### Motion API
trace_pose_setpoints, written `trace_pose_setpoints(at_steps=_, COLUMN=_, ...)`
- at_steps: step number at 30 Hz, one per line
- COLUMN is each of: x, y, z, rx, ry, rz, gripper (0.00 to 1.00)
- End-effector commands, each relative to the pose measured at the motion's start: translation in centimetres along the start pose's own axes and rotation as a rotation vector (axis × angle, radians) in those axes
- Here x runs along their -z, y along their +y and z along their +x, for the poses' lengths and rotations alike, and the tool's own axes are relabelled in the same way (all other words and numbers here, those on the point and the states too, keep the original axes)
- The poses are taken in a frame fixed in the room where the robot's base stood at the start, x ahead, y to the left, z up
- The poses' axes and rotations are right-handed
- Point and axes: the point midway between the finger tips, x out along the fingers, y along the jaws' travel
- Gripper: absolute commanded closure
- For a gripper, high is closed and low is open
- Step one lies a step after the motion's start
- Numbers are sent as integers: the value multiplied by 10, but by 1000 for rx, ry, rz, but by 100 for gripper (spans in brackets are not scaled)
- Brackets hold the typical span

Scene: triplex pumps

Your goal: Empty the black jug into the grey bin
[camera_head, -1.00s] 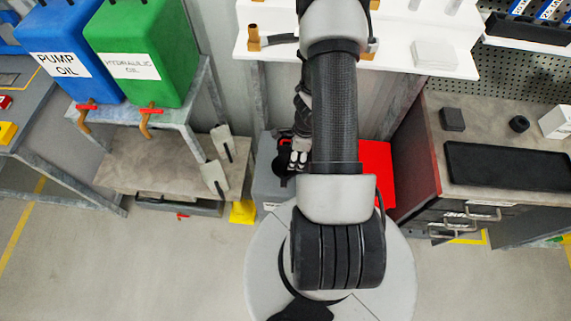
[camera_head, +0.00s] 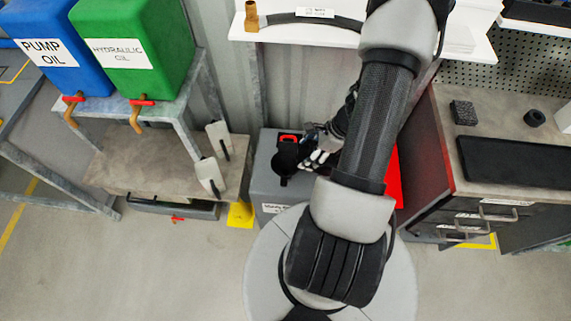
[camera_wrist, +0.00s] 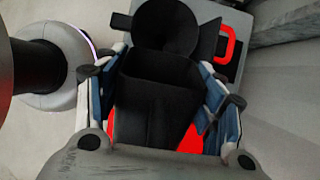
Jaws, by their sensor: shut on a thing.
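The black jug (camera_wrist: 160,90) is held between the fingers of my gripper (camera_wrist: 160,105) in the wrist view; the fingers press on both its sides. In the head view the jug (camera_head: 287,158) shows as a dark round shape at the end of my gripper (camera_head: 318,150). It is over the grey bin (camera_head: 268,190), which has a red handle and a label on its front. The grey bin (camera_wrist: 232,58) also shows behind the jug in the wrist view. I cannot tell whether liquid is in the jug or flowing.
A red bin (camera_head: 393,180) stands right of the grey bin, partly behind my arm. A bench with two white jugs (camera_head: 209,175) and blue (camera_head: 45,45) and green (camera_head: 135,45) oil tanks is at left. A drawer cabinet (camera_head: 480,200) is at right. A white shelf (camera_head: 290,32) is above.

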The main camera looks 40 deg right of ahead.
Motion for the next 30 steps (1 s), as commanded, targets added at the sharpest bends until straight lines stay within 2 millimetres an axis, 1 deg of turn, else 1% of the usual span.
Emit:
trace_pose_setpoints(at_steps=1, x=5, y=0, z=3, rx=2, ry=-22, rz=3, gripper=89)
trace_pose_setpoints(at_steps=5, x=12, y=0, z=8, rx=2, ry=-111, rz=7, gripper=89)
trace_pose_setpoints(at_steps=9, x=20, y=0, z=13, rx=2, ry=-236, rz=6, gripper=89)
trace_pose_setpoints(at_steps=17, x=33, y=0, z=14, rx=-1, ry=-459, rz=5, gripper=89)
trace_pose_setpoints(at_steps=24, x=56, y=0, z=15, rx=1, ry=-634, rz=3, gripper=89)
trace_pose_setpoints(at_steps=30, x=72, y=0, z=11, rx=2, ry=-787, rz=3, gripper=89)
